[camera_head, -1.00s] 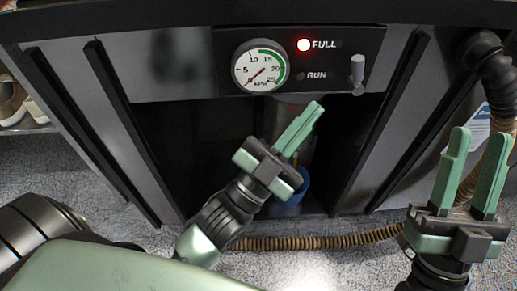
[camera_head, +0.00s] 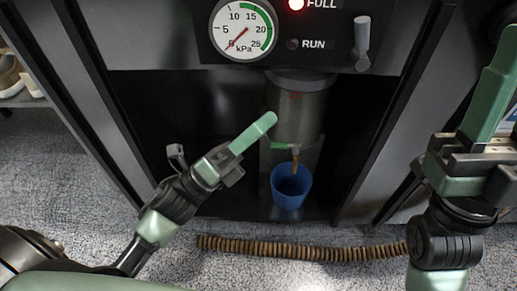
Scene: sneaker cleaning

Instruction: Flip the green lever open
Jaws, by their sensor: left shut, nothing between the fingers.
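The small green lever (camera_head: 281,145) sits low on the grey cylinder (camera_head: 299,108) inside the dark cabinet opening, beside a brass-coloured spout (camera_head: 295,159). It lies roughly level. My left gripper (camera_head: 268,121) is shut and empty. Its fingertips are up and to the left of the lever in the picture, close to the cylinder's side; I cannot tell whether they touch it. My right gripper (camera_head: 497,75) is at the right edge, away from the lever. Its fingers are partly cut off by the frame, so its opening is unclear.
A blue cup (camera_head: 290,186) stands under the spout. Above are a pressure gauge (camera_head: 243,31), a lit red FULL lamp (camera_head: 297,4) and a grey toggle (camera_head: 362,40). A ribbed brown hose (camera_head: 300,249) lies on the floor. Cabinet walls bound the opening.

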